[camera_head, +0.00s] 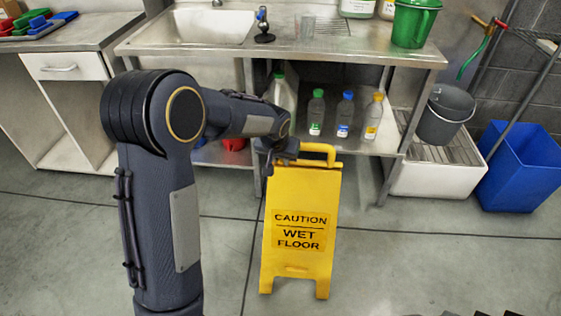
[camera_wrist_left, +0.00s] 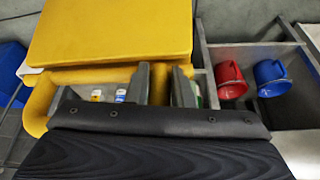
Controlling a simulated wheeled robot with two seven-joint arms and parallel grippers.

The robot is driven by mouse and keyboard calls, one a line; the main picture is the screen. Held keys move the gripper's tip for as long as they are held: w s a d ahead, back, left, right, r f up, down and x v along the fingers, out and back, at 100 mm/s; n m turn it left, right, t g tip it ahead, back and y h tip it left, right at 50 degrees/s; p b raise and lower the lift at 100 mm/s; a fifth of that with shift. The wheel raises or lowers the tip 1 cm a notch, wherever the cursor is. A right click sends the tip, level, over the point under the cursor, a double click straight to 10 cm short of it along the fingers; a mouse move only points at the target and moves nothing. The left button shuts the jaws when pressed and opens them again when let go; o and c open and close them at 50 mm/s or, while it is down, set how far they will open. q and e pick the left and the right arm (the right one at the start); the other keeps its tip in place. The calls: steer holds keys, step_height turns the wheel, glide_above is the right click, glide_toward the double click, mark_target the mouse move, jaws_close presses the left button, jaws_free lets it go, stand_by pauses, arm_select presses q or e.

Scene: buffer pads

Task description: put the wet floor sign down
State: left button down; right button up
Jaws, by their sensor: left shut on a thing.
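The yellow wet floor sign (camera_head: 298,255) hangs or stands upright in the middle of the head view, its printed face toward me and its feet low in the picture. I cannot tell whether the feet touch the floor. My left gripper (camera_head: 283,153) is at the top of the sign, by its handle (camera_head: 320,149). In the left wrist view the sign's yellow panel (camera_wrist_left: 110,30) fills the upper left, and the fingers of my left gripper (camera_wrist_left: 164,86) are shut on the yellow handle bar.
Behind the sign stands a steel sink table (camera_head: 350,48) with bottles (camera_head: 345,115) on its lower shelf. A grey bucket (camera_head: 446,116) and a blue bin (camera_head: 522,168) are at the right. The grey floor (camera_head: 430,260) is clear right of the sign.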

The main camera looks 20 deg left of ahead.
arm_select(q)
steer(key=shift+w+f, duration=0.1)
steer(key=shift+f, duration=0.15)
